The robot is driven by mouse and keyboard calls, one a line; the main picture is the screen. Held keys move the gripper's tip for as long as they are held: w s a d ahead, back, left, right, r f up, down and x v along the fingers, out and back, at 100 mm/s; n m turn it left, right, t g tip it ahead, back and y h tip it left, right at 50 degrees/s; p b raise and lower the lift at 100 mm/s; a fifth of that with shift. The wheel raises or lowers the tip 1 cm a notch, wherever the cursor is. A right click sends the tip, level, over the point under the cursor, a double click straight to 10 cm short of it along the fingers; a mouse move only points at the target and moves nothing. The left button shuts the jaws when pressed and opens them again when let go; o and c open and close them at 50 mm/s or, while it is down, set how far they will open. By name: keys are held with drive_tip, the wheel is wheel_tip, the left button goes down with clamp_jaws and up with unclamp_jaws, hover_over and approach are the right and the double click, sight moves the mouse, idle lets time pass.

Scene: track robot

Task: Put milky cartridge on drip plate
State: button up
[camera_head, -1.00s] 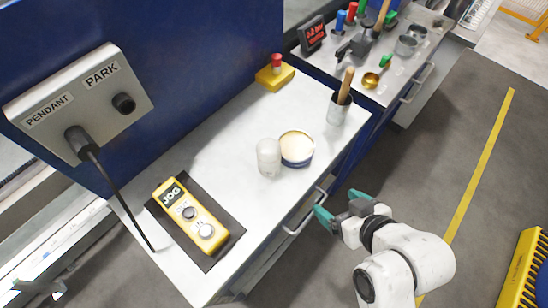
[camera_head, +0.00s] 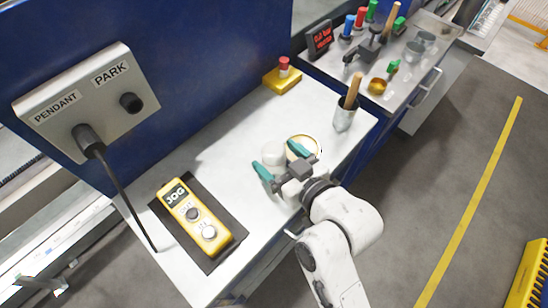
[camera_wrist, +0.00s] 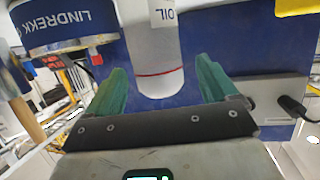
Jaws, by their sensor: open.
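The milky cartridge (camera_head: 273,153) is a pale whitish cylinder standing upright on the white worktop, left of a round tin. In the wrist view the cartridge (camera_wrist: 152,52) shows upside down, with a red line and an "OIL" label. It lies in line with the gap between my teal fingers, and I cannot tell whether they touch it. My gripper (camera_head: 279,161) is open, over the worktop in front of the cartridge, and partly hides it and the tin. I cannot pick out a drip plate with certainty.
The blue-sided tin (camera_head: 307,143) with a cream top stands close to the cartridge. A cup with a wooden handle (camera_head: 345,115) is behind it. A yellow jog pendant (camera_head: 195,218) lies on a dark mat at left. A red-topped yellow button box (camera_head: 283,76) stands at the back.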

drive_tip(key=x, duration=0.4)
drive_tip(key=shift+w+p, duration=0.1)
drive_tip(key=shift+p, duration=0.25)
drive_tip(key=c, duration=1.1)
drive_tip(key=shift+c, duration=0.7)
